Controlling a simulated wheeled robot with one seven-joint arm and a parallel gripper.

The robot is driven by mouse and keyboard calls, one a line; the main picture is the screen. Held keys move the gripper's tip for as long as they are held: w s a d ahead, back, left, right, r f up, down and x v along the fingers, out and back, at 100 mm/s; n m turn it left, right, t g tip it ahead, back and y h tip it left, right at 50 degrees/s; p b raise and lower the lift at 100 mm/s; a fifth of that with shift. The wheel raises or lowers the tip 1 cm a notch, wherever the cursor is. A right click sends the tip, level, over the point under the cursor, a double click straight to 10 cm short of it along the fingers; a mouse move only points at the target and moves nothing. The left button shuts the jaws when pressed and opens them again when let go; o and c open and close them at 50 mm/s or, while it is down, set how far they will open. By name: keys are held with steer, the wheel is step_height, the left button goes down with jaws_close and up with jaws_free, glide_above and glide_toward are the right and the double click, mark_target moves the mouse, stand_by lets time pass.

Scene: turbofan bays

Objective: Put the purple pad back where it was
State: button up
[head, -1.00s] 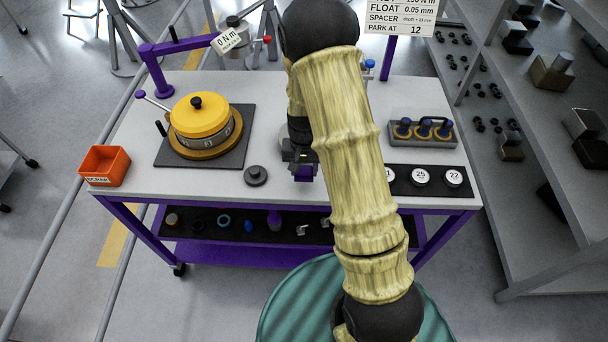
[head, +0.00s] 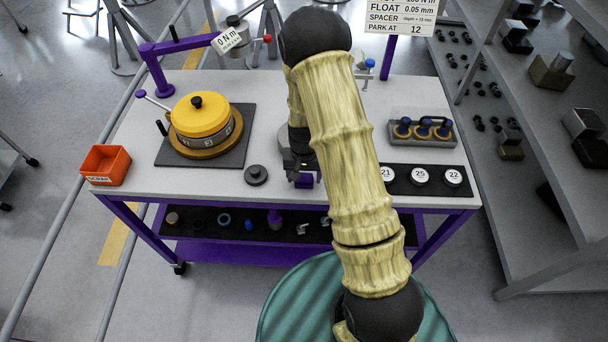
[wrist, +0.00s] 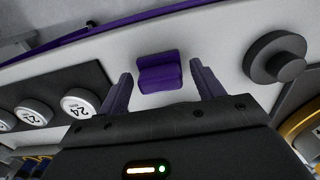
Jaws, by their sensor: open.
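The purple pad (wrist: 159,73) lies on the light grey tabletop, between and a little beyond the two fingers of my gripper (wrist: 160,88) in the wrist view. The fingers are apart, with a gap on both sides of the pad; they do not appear to touch it. In the head view the pad (head: 305,181) shows partly, just below my gripper (head: 300,172), near the front edge of the table. My arm hides part of the table behind it.
A dark grey round knob (head: 256,175) stands left of the pad. A black strip with numbered white discs (head: 420,176) lies to the right. An orange bin (head: 106,165) and a yellow-topped turntable (head: 200,117) stand at left. A rack with blue-topped parts (head: 422,132) is at right.

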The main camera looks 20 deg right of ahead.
mark_target(304, 175)
step_height(304, 175, up, 12)
steer(key=b, duration=0.2)
steer(key=shift+r, duration=0.15)
stand_by(0.4)
stand_by(0.4)
steer(key=s+r+n+t, duration=0.1)
steer(key=s+r, duration=0.2)
steer(key=s, duration=0.4)
steer(key=s+r+n+t, duration=0.1)
steer(key=s+r+n, duration=0.1)
steer(key=s+r, duration=0.2)
steer(key=s, duration=0.3)
steer(key=shift+s+n+t, duration=0.15)
steer(key=shift+n+t, duration=0.15)
